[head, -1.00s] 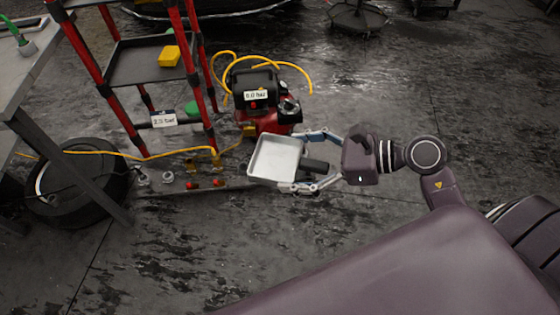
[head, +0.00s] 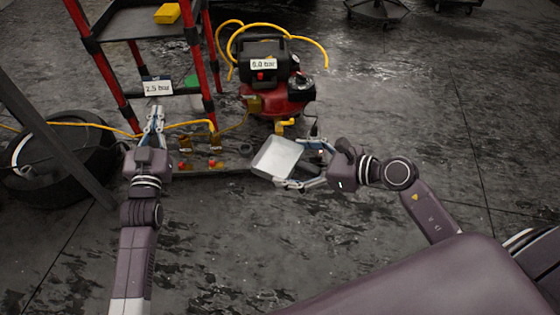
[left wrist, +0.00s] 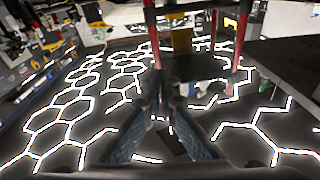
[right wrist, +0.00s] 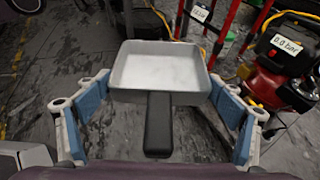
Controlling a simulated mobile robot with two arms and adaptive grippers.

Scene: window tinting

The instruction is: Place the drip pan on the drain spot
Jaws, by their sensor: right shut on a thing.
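The drip pan (head: 277,158) is a shallow pale-grey tray with a dark handle. My right gripper (head: 305,163) is shut on it, with the black handle (right wrist: 158,125) between the fingers in the right wrist view. The pan is tilted in the head view, in front of the red compressor (head: 283,98); its height above the floor is unclear. I cannot make out a marked drain spot; the pan may hide it. My left gripper (head: 154,118) is by the red-legged cart, its narrow fingers close together and nothing clearly held. It also shows in the left wrist view (left wrist: 167,95).
A low dark strip with fittings (head: 200,167) lies left of the pan. The red-legged cart (head: 110,80) and a tyre (head: 60,155) stand at left. Open floor (head: 440,120) lies at right.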

